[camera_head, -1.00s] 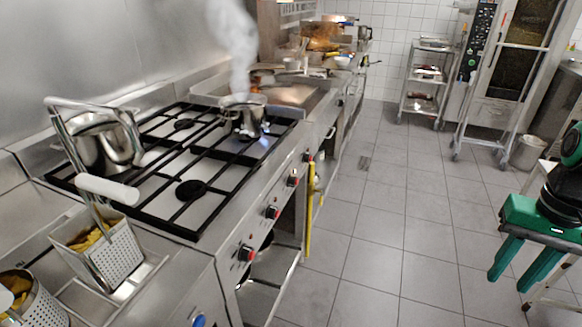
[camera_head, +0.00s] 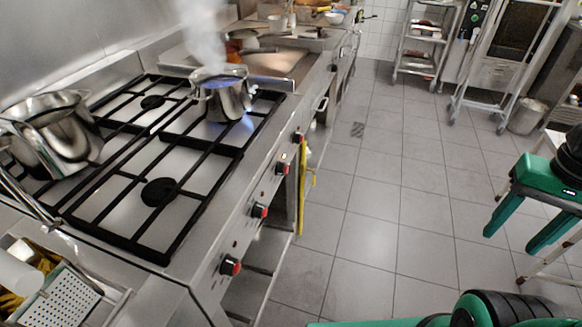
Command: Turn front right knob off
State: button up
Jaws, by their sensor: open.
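The gas stove (camera_head: 200,225) stands on the left with a row of several red-and-dark knobs along its front edge: a near knob (camera_head: 230,265), a second knob (camera_head: 260,210), a third knob (camera_head: 282,168) and a far knob (camera_head: 298,137). Their turned positions are too small to tell. A steel pot (camera_head: 224,98) steams on the far burner nearest the front edge, with blue flame (camera_head: 245,124) beside it. My green gripper (camera_head: 512,242) is at the right, open and empty, over the floor and well apart from the knobs.
A large steel pan (camera_head: 52,135) sits at the stove's left. A yellow bar (camera_head: 305,190) hangs by the stove front. The tiled floor (camera_head: 370,220) is clear; a trolley (camera_head: 425,45) and bin (camera_head: 526,117) stand behind.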

jog(key=n+t+y, duration=0.4)
jog(key=n+y, duration=0.9)
jog(key=n, duration=0.6)
send_near(288, 168)
jog(key=x, duration=0.9)
jog(key=shift+w, duration=0.1)
jog(key=c, duration=1)
